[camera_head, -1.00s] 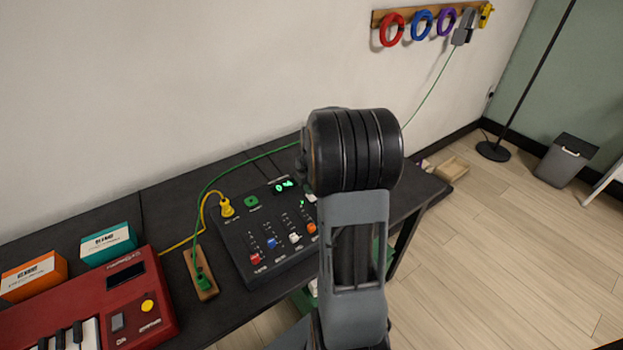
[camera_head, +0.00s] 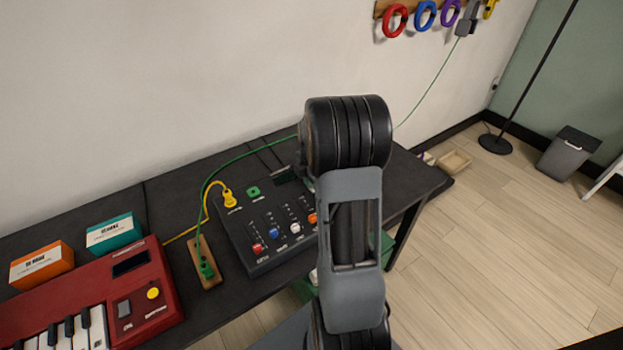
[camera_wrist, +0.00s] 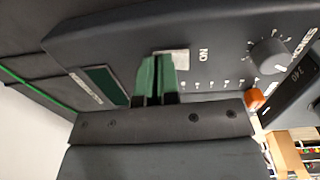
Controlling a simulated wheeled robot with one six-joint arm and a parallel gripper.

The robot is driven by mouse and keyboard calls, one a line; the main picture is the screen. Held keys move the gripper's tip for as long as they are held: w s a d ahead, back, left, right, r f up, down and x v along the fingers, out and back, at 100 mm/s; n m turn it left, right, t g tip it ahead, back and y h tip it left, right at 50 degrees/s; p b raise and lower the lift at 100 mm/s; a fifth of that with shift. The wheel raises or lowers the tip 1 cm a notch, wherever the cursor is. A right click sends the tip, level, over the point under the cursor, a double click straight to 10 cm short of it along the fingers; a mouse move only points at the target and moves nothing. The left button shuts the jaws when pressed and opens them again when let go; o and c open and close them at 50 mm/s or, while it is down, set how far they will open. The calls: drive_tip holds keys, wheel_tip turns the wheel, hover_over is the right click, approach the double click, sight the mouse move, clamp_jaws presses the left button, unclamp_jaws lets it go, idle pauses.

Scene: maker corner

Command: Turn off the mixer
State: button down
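The mixer (camera_head: 242,232) is a dark grey console on the black table, with several coloured faders. Its small display (camera_head: 285,177) is dark; the dark display panel (camera_wrist: 104,86) also shows in the wrist view. My gripper (camera_wrist: 158,62) has its two green-tipped fingers together, with nothing visible between them. The fingertips are at a pale switch (camera_wrist: 179,58) beside the "ON" lettering and partly cover it. I cannot tell whether they touch it. In the head view my arm hides the gripper and the mixer's right part.
A yellow plug (camera_head: 229,199) and green cable (camera_head: 240,159) run by the mixer. A wooden block with a green plug (camera_head: 206,270) and a red keyboard (camera_head: 130,300) stand to its left. A grey knob (camera_wrist: 270,56) is right of my fingers in the wrist view.

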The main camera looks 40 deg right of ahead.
drive_tip(key=shift+s+a+f, duration=0.15)
drive_tip(key=shift+s+f, duration=0.35)
drive_tip(key=shift+f, duration=0.05)
drive_tip(key=shift+s+r, duration=0.1)
drive_tip(key=shift+s, duration=0.4)
drive_tip(key=shift+r+p, duration=0.45)
drive_tip(key=shift+r, duration=0.05)
wheel_tip(320, 180, up, 14)
drive_tip(key=p, duration=0.3)
drive_tip(key=shift+f, duration=0.1)
drive_tip(key=s+a+m+t, duration=0.1)
drive_tip(key=s+a+m, duration=0.4)
drive_tip(key=a+m, duration=0.3)
drive_tip(key=s+a+m+t, duration=0.1)
drive_tip(key=s+a+m, duration=0.5)
drive_tip(key=a+m, duration=0.3)
drive_tip(key=shift+a+r+t, duration=0.3)
drive_tip(key=shift+a+r, duration=0.05)
drive_tip(key=shift+a, duration=1.5)
